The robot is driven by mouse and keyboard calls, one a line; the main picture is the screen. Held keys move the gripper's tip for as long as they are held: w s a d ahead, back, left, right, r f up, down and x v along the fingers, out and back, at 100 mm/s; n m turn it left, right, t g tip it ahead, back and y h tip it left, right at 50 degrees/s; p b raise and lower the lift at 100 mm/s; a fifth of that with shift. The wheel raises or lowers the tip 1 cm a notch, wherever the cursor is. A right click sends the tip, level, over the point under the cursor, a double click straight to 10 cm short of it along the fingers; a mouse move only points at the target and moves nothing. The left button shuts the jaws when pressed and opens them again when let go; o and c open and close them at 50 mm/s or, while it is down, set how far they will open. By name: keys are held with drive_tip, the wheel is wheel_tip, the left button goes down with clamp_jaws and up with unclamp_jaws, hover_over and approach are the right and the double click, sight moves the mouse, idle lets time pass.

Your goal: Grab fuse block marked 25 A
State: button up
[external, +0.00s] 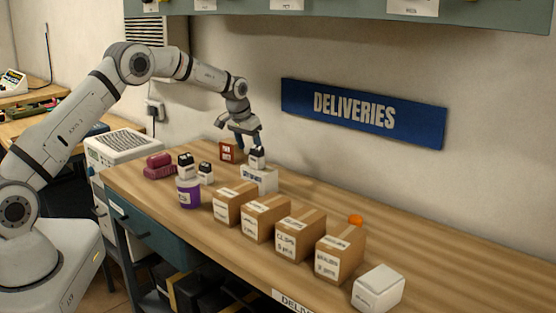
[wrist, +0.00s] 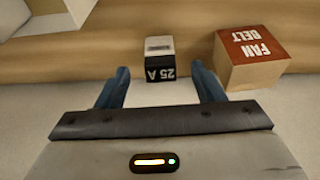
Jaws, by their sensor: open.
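The fuse block marked 25 A (wrist: 159,58) has a black lettered face and a white part with a grey label. In the wrist view it stands on the wooden bench between my two blue fingertips, with a gap on each side. My gripper (wrist: 159,70) is open and empty; its fingers point toward the block. In the external view my gripper (external: 248,141) is above a black-and-white block (external: 257,159), which shows behind a white box; its lower part is hidden.
A red-topped FAN BELT box (wrist: 250,58) stands close to the right finger in the wrist view. The white box (external: 260,180) stands in front of the block. Several cardboard boxes (external: 265,218) line the bench, and the wall is close behind.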

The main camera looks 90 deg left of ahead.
drive_tip(key=shift+p+x, duration=0.4)
drive_tip(key=shift+x, duration=0.75)
drive_tip(key=f, duration=0.1)
drive_tip(key=w+a+f+p, duration=0.1)
drive_tip(key=f, duration=0.1)
drive_tip(key=shift+w+a+f+p, duration=0.1)
drive_tip(key=shift+w+a+p, duration=0.15)
drive_tip(key=shift+a+p, duration=0.1)
drive_tip(key=shift+w+a+f, duration=0.1)
drive_tip(key=shift+w+f, duration=0.05)
drive_tip(key=shift+f, duration=0.45)
drive_tip(key=shift+c, duration=0.2)
drive_tip(key=c, duration=1.1)
